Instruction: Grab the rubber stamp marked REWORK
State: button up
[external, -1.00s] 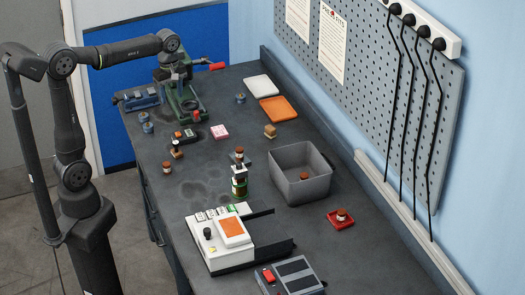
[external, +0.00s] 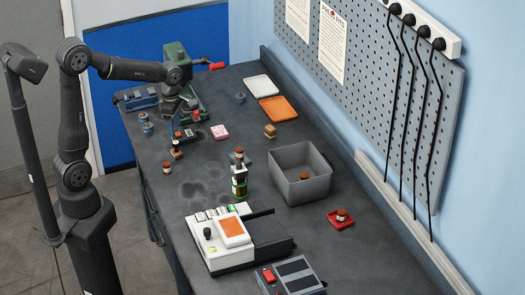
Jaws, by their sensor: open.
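Several small stamps with reddish-brown knobs are in view; their markings are too small to read, so I cannot tell which says REWORK. One stamp (external: 167,168) stands near the bench's left edge, and another (external: 176,153) is just behind it. One stamp (external: 239,153) is on top of a small upright stack in the middle. One stamp (external: 304,176) is inside the grey bin (external: 312,190), and one stamp (external: 341,213) sits on a red pad (external: 335,222). My gripper (external: 184,127) is open and low, pointing down close to a small black device (external: 188,135). Contact cannot be told.
A green press (external: 190,92) with a red handle stands behind my gripper. A pink block (external: 220,132) lies to its right. White (external: 261,85) and orange (external: 279,109) trays lie at the back. A white machine (external: 222,245) and grey box (external: 292,278) fill the front.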

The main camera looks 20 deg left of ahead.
aim_at(178, 143)
notch_tip(178, 143, down, 3)
jog(key=shift+f, duration=0.2)
jog(key=shift+s+d+f, duration=0.1)
jog(key=shift+s+f, duration=0.1)
jog(key=shift+f, duration=1.15)
jog(key=shift+s+d+f, duration=0.1)
jog(key=shift+s+f, duration=0.05)
jog(key=shift+f, duration=1.15)
jog(key=shift+c, duration=0.4)
jog(key=c, duration=1)
